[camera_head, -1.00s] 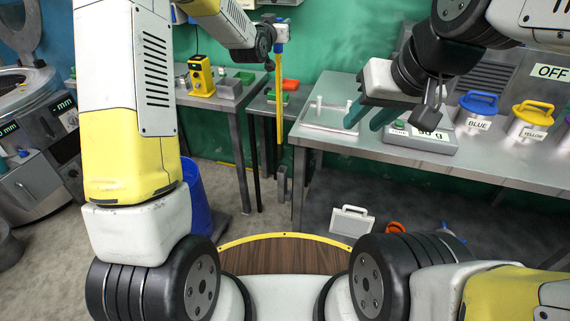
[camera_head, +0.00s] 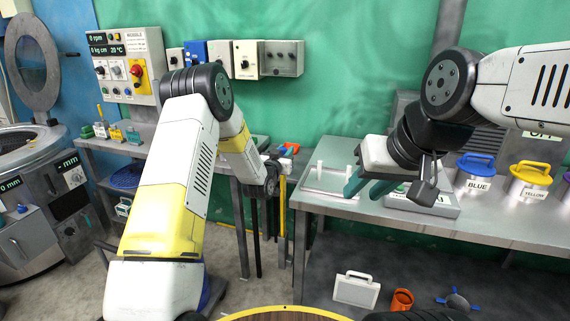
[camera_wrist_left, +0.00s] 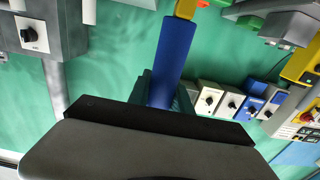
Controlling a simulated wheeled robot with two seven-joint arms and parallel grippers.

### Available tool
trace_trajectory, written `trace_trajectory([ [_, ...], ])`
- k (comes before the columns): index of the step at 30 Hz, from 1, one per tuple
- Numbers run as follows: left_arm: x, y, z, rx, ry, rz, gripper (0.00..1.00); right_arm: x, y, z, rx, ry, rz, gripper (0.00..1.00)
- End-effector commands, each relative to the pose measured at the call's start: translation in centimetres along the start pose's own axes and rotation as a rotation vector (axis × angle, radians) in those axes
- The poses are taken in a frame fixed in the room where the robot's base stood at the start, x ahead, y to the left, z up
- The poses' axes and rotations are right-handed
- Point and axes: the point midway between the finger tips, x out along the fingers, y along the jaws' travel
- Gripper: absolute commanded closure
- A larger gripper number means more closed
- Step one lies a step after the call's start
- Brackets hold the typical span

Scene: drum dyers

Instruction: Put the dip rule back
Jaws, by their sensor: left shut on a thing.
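The dip rule is a long yellow rod (camera_head: 282,206) with a blue handle (camera_wrist_left: 174,62). My left gripper (camera_head: 277,166) is shut on the blue handle; its teal fingers show on either side of it in the left wrist view. In the head view the rod hangs roughly upright below the gripper, in front of the gap between the two tables. Its lower end is hard to make out. My right gripper (camera_head: 368,188) is open and empty, above the right table near the white tray.
The right table (camera_head: 440,222) carries a white tray (camera_head: 325,186), a scale and blue- and yellow-lidded tins (camera_head: 475,180). Control boxes (camera_head: 247,58) line the green wall. A white case (camera_head: 356,290) and an orange pot (camera_head: 402,300) are on the floor. A steel drum machine (camera_head: 35,190) stands left.

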Motion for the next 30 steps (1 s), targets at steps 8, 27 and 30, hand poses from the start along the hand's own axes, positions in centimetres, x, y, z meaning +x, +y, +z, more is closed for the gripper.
trace_trajectory([
  [8,0.0,0.0,2.6,0.0,0.001,-0.001,1.0,0.0,0.0,0.0,0.0,0.0,0.0,0.64],
  [27,0.1,0.0,6.2,0.0,0.002,0.0,0.71,0.0,0.0,0.0,0.0,0.0,0.0,0.64],
  [30,0.1,0.0,6.2,0.0,0.001,0.0,0.53,0.0,0.0,0.0,0.0,0.0,0.0,0.64],
])
